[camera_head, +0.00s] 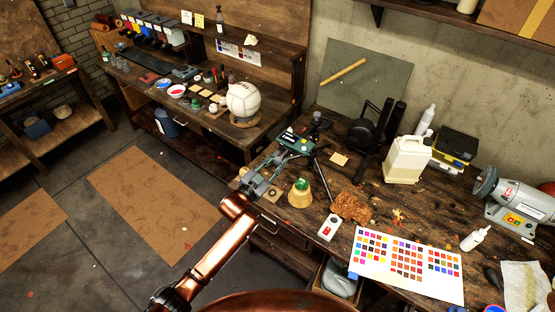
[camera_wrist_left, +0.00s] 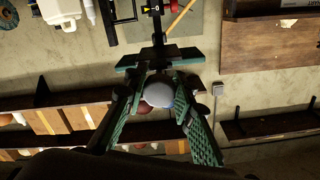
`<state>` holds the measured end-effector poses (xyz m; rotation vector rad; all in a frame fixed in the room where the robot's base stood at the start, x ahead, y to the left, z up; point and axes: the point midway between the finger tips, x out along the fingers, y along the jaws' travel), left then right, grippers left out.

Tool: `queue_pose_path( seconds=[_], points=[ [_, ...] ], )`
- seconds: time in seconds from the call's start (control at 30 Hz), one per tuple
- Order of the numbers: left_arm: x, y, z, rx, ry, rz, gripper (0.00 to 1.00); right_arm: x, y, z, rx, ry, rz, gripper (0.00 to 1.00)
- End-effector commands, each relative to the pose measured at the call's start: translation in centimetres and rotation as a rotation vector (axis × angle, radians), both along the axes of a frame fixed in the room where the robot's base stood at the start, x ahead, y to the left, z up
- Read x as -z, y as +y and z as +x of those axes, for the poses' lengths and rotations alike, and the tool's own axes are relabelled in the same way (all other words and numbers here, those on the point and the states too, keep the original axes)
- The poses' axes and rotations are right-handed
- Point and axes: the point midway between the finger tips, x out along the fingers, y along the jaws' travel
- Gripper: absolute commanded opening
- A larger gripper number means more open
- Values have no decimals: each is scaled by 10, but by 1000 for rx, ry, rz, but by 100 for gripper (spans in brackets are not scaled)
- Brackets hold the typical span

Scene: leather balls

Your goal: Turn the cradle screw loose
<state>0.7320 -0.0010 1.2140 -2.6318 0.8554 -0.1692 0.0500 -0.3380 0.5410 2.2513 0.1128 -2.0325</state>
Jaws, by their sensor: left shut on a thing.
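A dark green clamp-like fixture, which looks like the cradle (camera_head: 291,136), stands at the left edge of the workbench in the head view. In the left wrist view its green bar (camera_wrist_left: 131,62) lies just beyond my fingers, with a dark shaft behind it. A round grey knob (camera_wrist_left: 158,92), which appears to be the cradle screw, sits between my fingertips. My left gripper (camera_head: 284,158) reaches the fixture from the front, and its green-padded fingers (camera_wrist_left: 160,100) are closed on the knob from both sides. The fingers hide the knob in the head view. My right gripper is not in view.
On the workbench stand a yellow-green bell-shaped object (camera_head: 300,194), a white remote-like box (camera_head: 329,227), a brown lump (camera_head: 350,207), a colour chart (camera_head: 407,265), a white jug (camera_head: 407,159) and a grinder (camera_head: 520,203). A white ball (camera_head: 243,100) rests on another bench.

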Motion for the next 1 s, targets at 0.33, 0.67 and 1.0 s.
queue_pose_path(
  seconds=[0.33,0.67,1.0],
  points=[
    [2,0,0,-1,77,-99,0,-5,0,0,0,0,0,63],
    [2,0,0,-1,88,-115,0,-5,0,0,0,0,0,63],
    [2,0,0,-1,87,-115,34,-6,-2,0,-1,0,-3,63]
  ],
)
